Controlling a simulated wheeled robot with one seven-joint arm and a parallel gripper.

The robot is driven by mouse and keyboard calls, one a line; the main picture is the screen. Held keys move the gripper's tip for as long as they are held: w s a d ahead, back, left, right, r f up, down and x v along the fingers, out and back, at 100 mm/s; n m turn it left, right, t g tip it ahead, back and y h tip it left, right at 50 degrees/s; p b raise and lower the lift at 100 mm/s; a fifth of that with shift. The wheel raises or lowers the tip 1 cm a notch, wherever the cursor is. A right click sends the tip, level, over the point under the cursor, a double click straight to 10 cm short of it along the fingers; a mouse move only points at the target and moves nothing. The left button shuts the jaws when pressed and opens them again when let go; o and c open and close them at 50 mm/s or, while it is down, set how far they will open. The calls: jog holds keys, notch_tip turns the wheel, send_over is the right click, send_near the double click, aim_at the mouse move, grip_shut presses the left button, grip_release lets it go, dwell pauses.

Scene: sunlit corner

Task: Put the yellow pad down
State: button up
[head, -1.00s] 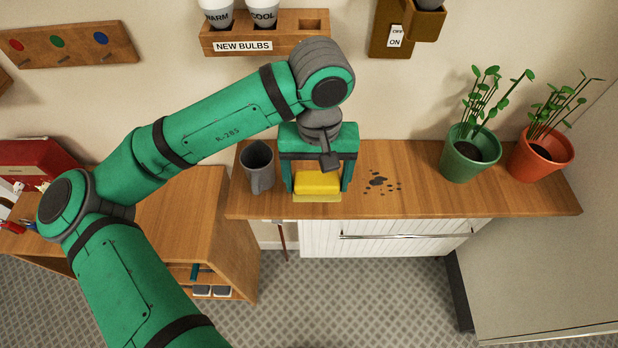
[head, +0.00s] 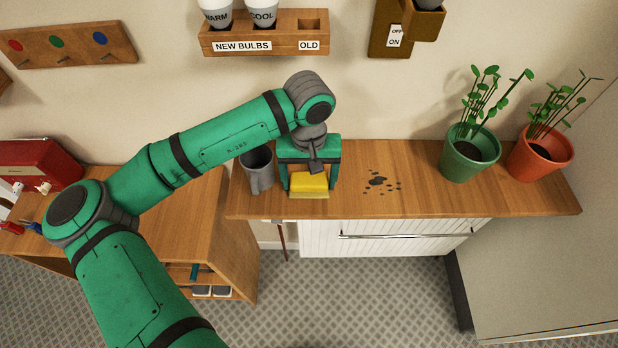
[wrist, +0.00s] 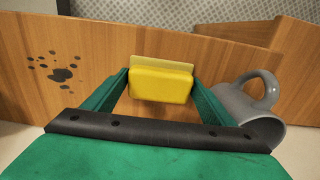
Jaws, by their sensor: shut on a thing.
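The yellow pad (head: 309,184) is between the fingers of my gripper (head: 309,186), over the front part of the wooden shelf (head: 420,197). In the wrist view the yellow pad (wrist: 160,84) sits between the green fingertips of my gripper (wrist: 160,86), with a paler yellow layer along its far side. My gripper is shut on it. I cannot tell whether the pad's underside touches the shelf.
A grey mug (head: 258,172) stands close to the left of my gripper. Dark spots (head: 379,182) mark the shelf to the right. A green pot (head: 468,155) and an orange pot (head: 540,152) with plants stand farther right. The shelf between the spots and pots is clear.

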aim_at(309, 179)
jog(key=shift+f, duration=0.15)
jog(key=o, duration=0.9)
notch_tip(309, 179, up, 12)
jog(key=shift+r, duration=0.2)
dwell(0.4)
